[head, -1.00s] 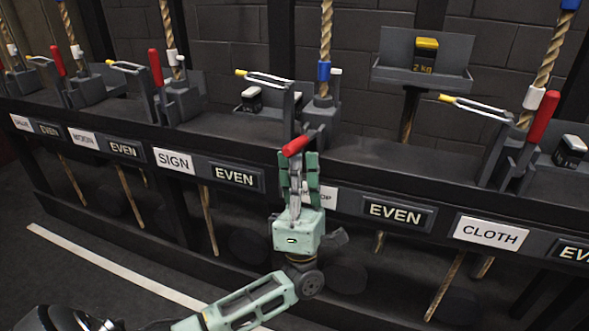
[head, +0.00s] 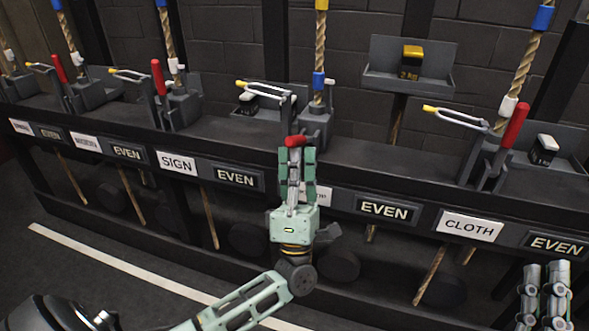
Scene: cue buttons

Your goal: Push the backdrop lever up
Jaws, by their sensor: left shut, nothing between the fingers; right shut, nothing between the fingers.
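The backdrop lever (head: 295,141) has a red handle, low and angled out toward me from its dark grey bracket in the middle of the rail. My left gripper (head: 296,156), green, is shut and empty, with its fingertips at the red handle in the picture. The fingers hide part of the lever, and I cannot tell whether they touch it. The white backdrop label (head: 320,195) is mostly hidden behind the gripper; only its right end shows. My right gripper (head: 545,272) is shut and empty at the lower right corner, in front of the rail.
Upright red levers stand at the sign station (head: 157,77) and the cloth station (head: 515,125). A rope (head: 320,45) rises behind the backdrop lever. A tray (head: 375,79) with a 2 kg weight (head: 411,60) hangs right of it. EVEN displays (head: 384,209) line the rail front.

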